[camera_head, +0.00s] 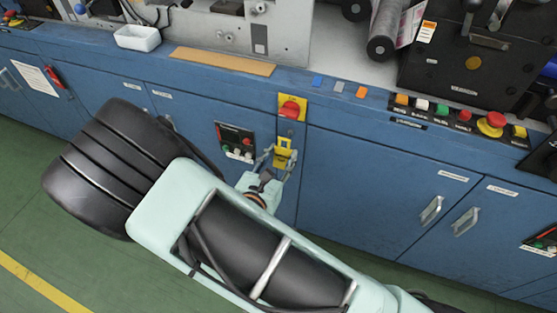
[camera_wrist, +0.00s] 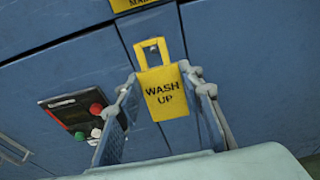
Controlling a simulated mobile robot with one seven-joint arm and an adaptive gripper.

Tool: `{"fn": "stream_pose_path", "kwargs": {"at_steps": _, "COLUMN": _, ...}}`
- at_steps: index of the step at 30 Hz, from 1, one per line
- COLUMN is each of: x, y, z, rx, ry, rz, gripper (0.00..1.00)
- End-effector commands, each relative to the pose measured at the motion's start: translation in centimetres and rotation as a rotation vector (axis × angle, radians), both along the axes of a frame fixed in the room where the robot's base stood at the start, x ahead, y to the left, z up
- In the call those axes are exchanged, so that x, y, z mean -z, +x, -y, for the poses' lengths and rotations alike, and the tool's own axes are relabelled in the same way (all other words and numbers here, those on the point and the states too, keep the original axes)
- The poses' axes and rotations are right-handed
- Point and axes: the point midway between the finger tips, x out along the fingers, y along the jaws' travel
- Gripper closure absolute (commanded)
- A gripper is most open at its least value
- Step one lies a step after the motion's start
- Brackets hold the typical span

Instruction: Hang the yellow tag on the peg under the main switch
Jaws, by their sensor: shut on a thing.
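The yellow tag (camera_wrist: 165,95) reads "WASH UP" and has a slot in its narrower upper part. My gripper (camera_wrist: 163,88) is shut on its sides and holds it in front of the blue cabinet front. In the head view the tag (camera_head: 284,158) hangs just below the main switch (camera_head: 291,108), a red knob on a yellow plate. Only the lower edge of the yellow plate (camera_wrist: 132,3) shows in the wrist view.
A dark button panel (camera_head: 236,142) with red, green and white buttons is left of my gripper. Blue cabinet doors with handles (camera_head: 431,209) lie to the right. A white bin (camera_head: 138,38) and a control box (camera_head: 470,60) stand on the ledge above.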

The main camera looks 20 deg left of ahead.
Motion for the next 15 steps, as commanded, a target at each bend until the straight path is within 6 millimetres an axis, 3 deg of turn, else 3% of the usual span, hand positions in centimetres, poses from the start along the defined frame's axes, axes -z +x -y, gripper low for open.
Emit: {"fn": "stream_pose_path", "kwargs": {"at_steps": 15, "x": 0.6, "y": 3.0, "z": 0.3, "rx": 0.001, "ry": 0.0, "rz": -0.001, "gripper": 0.81}}
